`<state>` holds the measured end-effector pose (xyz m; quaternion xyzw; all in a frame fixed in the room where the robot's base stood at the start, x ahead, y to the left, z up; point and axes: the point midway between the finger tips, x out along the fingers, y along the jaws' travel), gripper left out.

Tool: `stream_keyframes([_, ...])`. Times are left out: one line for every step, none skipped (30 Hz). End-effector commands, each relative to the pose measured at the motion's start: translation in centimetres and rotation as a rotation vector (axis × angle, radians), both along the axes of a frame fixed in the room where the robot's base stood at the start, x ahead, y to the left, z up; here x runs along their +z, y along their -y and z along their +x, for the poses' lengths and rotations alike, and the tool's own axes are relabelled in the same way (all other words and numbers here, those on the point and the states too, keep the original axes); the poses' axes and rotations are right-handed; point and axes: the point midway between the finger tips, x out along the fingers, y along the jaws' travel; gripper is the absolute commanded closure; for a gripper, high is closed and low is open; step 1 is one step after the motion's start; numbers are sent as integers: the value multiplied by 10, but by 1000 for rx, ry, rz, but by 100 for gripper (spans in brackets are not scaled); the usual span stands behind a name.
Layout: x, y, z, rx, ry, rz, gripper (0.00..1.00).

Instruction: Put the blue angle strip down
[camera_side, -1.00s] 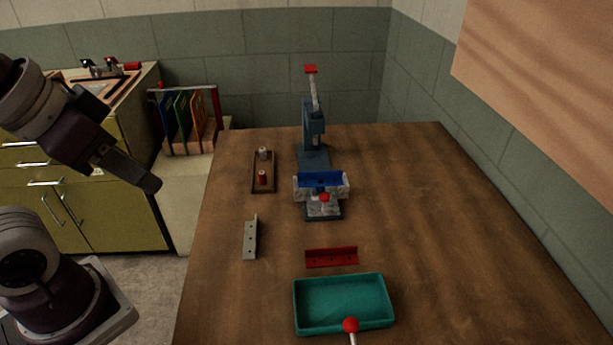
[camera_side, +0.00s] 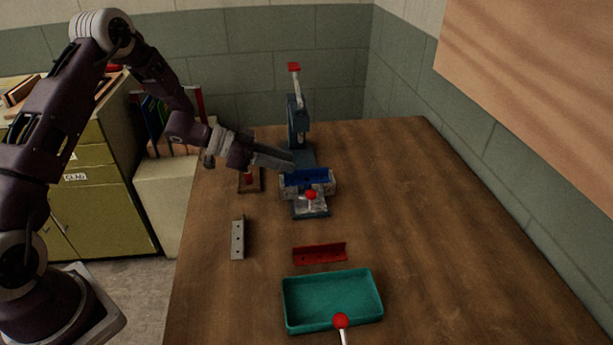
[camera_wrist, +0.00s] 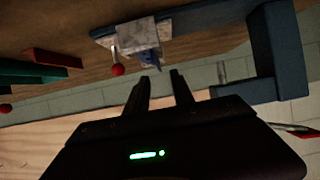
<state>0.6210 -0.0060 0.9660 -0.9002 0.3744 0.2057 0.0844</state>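The blue angle strip (camera_side: 308,178) sits in the grey block fixture (camera_side: 325,190) on the table, in front of the blue-grey press. In the wrist view the strip (camera_wrist: 150,58) shows end-on just beyond my fingertips, against the pale block (camera_wrist: 128,38). My gripper (camera_side: 290,164) is at the strip's left end, slightly above and behind it in the side view. In the wrist view my gripper (camera_wrist: 160,75) has its two fingers apart, with nothing visible held between them. Whether a fingertip touches the strip, I cannot tell.
The press (camera_side: 298,125) with its red-tipped lever stands close behind the fixture. A red-knobbed handle (camera_side: 311,195) is at the fixture's front. A grey strip (camera_side: 237,238), a red strip (camera_side: 320,253) and a green tray (camera_side: 332,326) lie nearer. The table's right side is clear.

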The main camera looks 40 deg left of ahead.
Motion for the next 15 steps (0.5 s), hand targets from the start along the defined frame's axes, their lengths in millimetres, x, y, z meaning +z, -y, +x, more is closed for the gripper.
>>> stream_keyframes([-3, 4, 2, -1, 0, 0, 71])
stream_keyframes([-5, 7, 4, 0, -1, -1, 71])
stream_keyframes([-9, 11, 8, -1, -1, 0, 71])
stream_keyframes([-13, 15, 11, -2, -1, 1, 71])
stream_keyframes([-16, 20, 14, -2, -1, 0, 71])
stream_keyframes([-19, 25, 20, -2, 1, 1, 71])
stream_keyframes([-22, 28, 23, -2, 0, 2, 71])
stream_keyframes([-24, 31, 26, -1, 1, 2, 71])
stream_keyframes([-25, 32, 28, 1, 1, 2, 71])
stream_keyframes([-25, 32, 29, 2, 0, 1, 71])
stream_keyframes([-25, 32, 29, 3, 0, 2, 71])
stream_keyframes([-24, 32, 28, 3, 0, 2, 71])
stream_keyframes([-24, 32, 28, 3, 0, 2, 71])
stream_keyframes([-24, 32, 28, 3, 0, 2, 71])
stream_keyframes([-24, 32, 28, 3, 0, 2, 77])
